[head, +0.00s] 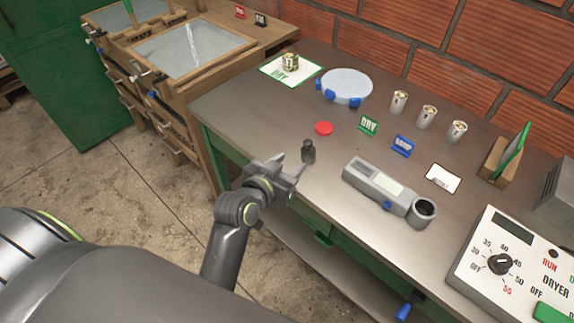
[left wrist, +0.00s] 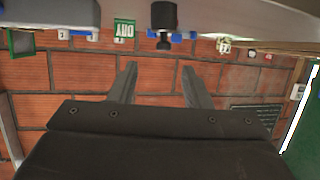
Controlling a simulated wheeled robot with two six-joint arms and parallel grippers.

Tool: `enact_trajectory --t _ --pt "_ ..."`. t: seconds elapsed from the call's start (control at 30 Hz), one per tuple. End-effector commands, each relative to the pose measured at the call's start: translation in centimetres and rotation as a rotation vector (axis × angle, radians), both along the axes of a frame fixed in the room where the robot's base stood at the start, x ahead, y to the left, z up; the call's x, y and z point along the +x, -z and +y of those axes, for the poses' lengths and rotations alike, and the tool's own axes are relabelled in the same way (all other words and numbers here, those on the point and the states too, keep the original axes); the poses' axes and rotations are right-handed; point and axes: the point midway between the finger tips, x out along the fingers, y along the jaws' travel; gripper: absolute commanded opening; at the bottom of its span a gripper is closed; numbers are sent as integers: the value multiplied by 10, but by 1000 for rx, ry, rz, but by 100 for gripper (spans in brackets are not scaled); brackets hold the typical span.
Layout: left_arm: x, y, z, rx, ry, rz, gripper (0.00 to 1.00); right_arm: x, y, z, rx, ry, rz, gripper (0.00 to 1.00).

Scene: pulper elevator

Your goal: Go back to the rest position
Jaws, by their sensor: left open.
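My left gripper (head: 289,178) is open and empty at the front edge of the grey table (head: 240,110). Its two fingers also show apart in the left wrist view (left wrist: 158,88), with nothing between them. A small black knobbed object (head: 308,151) stands on the table just beyond the fingertips. It also shows at the top of the left wrist view (left wrist: 164,18), apart from the fingers. My right gripper is in neither view.
A grey handheld meter (head: 375,185) with a cup lies right of the gripper. A dryer control box (head: 515,265) stands at the right front. A red disc (head: 324,128), DRY sign (head: 368,125) and blue sign (head: 402,145) stand behind. Wooden trays (head: 190,45) are at the left.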

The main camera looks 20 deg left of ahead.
Motion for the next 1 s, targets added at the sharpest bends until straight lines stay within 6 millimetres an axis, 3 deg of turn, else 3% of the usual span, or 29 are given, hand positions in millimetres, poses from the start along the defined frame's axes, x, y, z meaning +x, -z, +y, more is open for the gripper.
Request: enact_trajectory --t 0.67,0.77,1.0 --pt "-10 5 5 9 -2 31 44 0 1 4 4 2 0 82" --pt "-33 23 18 30 -8 130 44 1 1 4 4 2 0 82" --pt "-138 70 70 102 -93 521 44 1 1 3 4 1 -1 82"
